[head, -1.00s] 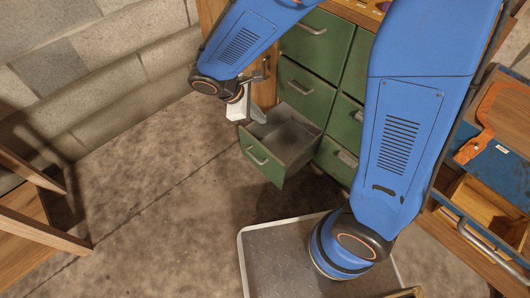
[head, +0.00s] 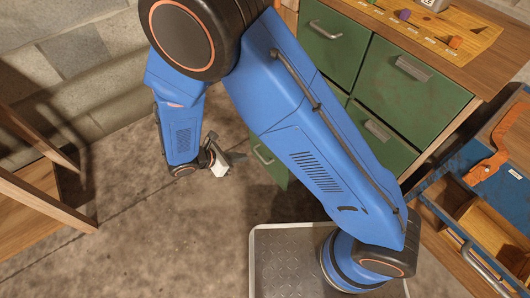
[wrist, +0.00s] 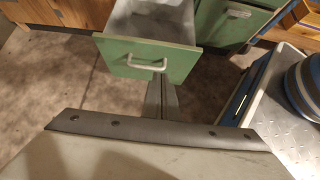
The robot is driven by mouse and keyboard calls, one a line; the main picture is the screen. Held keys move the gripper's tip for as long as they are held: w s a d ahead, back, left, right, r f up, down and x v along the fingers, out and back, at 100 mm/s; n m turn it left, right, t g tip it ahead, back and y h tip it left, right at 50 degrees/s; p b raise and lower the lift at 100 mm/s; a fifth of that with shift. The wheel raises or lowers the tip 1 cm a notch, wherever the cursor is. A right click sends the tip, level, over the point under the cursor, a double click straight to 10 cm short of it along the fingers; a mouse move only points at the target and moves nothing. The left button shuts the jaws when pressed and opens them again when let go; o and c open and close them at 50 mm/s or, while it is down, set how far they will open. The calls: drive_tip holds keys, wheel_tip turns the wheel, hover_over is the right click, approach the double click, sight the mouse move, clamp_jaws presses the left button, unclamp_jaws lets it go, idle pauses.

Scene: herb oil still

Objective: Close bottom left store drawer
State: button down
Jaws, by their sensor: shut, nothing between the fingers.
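The bottom left store drawer (wrist: 125,60) is green with a pale bar handle (wrist: 147,63). It stands pulled out in the wrist view, its grey inside showing empty where visible. In the head view only part of its front (head: 266,165) shows; my arm hides the rest. My gripper (wrist: 161,82) is shut and empty in front of the drawer front, with its tips just below the handle in the wrist picture. I cannot tell whether they touch. In the head view my gripper (head: 238,158) is left of the drawer front.
The green cabinet has other drawers (head: 413,85), which look shut. A blue workbench (head: 500,160) with an open wooden compartment stands at the right. A wooden frame (head: 40,190) stands at the left. The concrete floor (head: 170,230) in front of the drawer is clear.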

approach(272, 152)
wheel_tip(272, 152, down, 4)
drive_tip(key=shift+w+d, duration=0.6)
drive_tip(key=shift+d, duration=0.2)
drive_tip(key=shift+w+d, duration=0.65)
drive_tip(key=shift+d, duration=0.2)
